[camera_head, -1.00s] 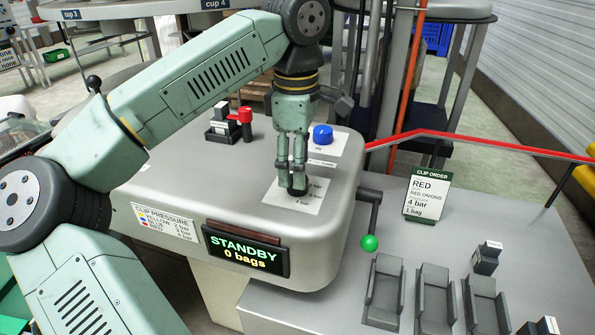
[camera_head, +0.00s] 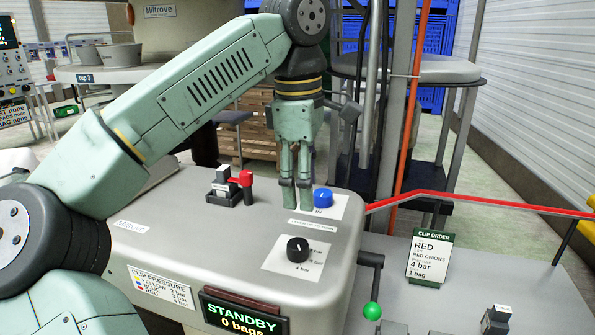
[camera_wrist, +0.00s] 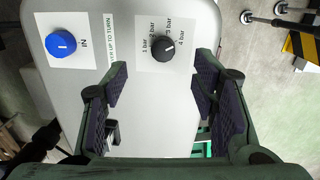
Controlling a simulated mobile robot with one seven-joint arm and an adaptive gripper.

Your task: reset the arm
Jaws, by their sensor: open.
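My arm reaches across the head view from the left. My gripper (camera_head: 296,196) points down over the grey machine top (camera_head: 150,250), beside the blue knob (camera_head: 323,198) and behind the black pressure dial (camera_head: 298,249). In the wrist view the two dark-padded fingers (camera_wrist: 165,95) are apart with nothing between them. That view shows the dial (camera_wrist: 163,48) beyond the fingertips, on a plate marked 1 to 4 bar, and the blue knob (camera_wrist: 61,43) at the upper left, marked IN. The gripper touches neither, as far as I can see.
A red handle (camera_head: 242,178) stands left of the gripper. A green-balled lever (camera_head: 372,311) hangs at the machine's right. The display (camera_head: 240,314) reads STANDBY, 0 bags. A clip order card (camera_head: 428,257) reads RED, 4 bar, 1 bag. A red rail (camera_head: 470,203) runs along the right.

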